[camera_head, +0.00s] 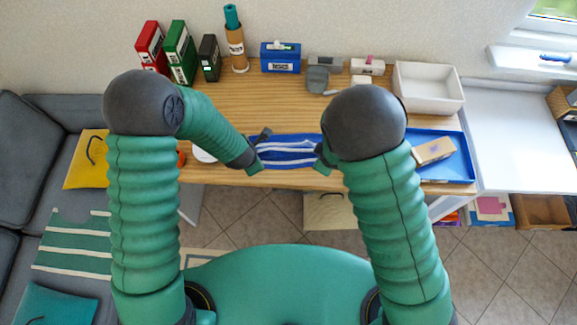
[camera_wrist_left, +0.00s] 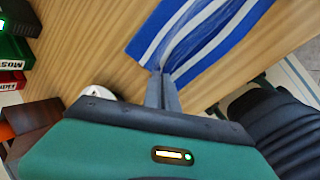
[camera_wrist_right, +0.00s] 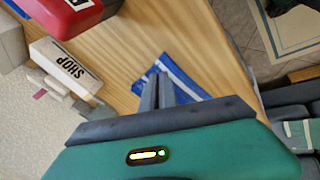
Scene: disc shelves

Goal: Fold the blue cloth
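The blue cloth (camera_head: 289,150) with white stripes lies on the wooden table, between my two grippers in the head view. My left gripper (camera_head: 256,152) is at its left end. In the left wrist view the fingers (camera_wrist_left: 163,78) are close together at the edge of the cloth (camera_wrist_left: 215,40), which creases toward their tips. My right gripper (camera_head: 321,158) is at its right end, partly hidden by my arm. In the right wrist view its fingers (camera_wrist_right: 157,82) are close together on the cloth (camera_wrist_right: 180,78). The fingers hide the exact grip points.
The wooden table (camera_head: 270,100) has binders (camera_head: 180,52), a blue box (camera_head: 280,57) and small items along the back. A white bin (camera_head: 428,88) stands at the right rear. A blue tray (camera_head: 450,140) with a tan block (camera_head: 433,151) is right of the cloth. The table's front edge is close.

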